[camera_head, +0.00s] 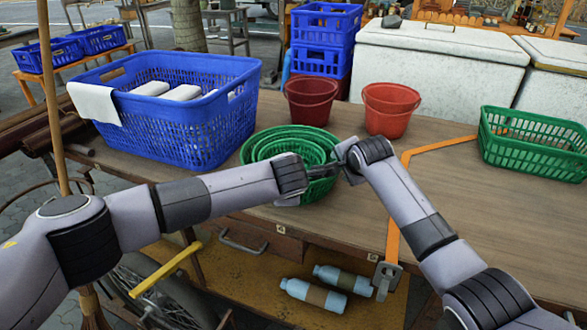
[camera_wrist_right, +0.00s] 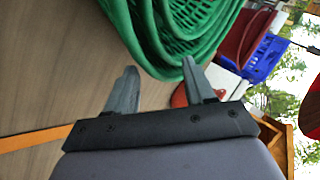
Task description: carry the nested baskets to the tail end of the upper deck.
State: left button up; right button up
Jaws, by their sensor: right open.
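The nested green round baskets (camera_head: 262,142) stand on the wooden upper deck (camera_head: 470,215), beside the large blue basket. In the right wrist view their green rims (camera_wrist_right: 150,35) fill the top middle. My right gripper (camera_head: 336,166) is at the baskets' right front edge. In its wrist view the right gripper (camera_wrist_right: 159,64) is open, with the rims just beyond and partly between its fingertips; contact is unclear. My left gripper (camera_head: 318,173) is at the baskets' front, close to the right one. Its fingers are small and overlapped, so their opening is unclear.
A blue basket (camera_head: 190,128) with white items stands left on the deck. Two red buckets (camera_head: 311,101) (camera_head: 390,110) stand behind, and a green rectangular basket (camera_head: 533,143) at right. An orange strap (camera_head: 405,160) crosses the deck. Bare deck lies to the right. Bottles (camera_head: 315,294) lie below.

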dwell(0.3)
pick_arm(q)
grip_shut()
pick_arm(e)
jog(key=c, duration=0.9)
pick_arm(q)
jog(key=shift+s+f, duration=0.1)
pick_arm(e)
grip_shut()
jog(key=shift+f, duration=0.1)
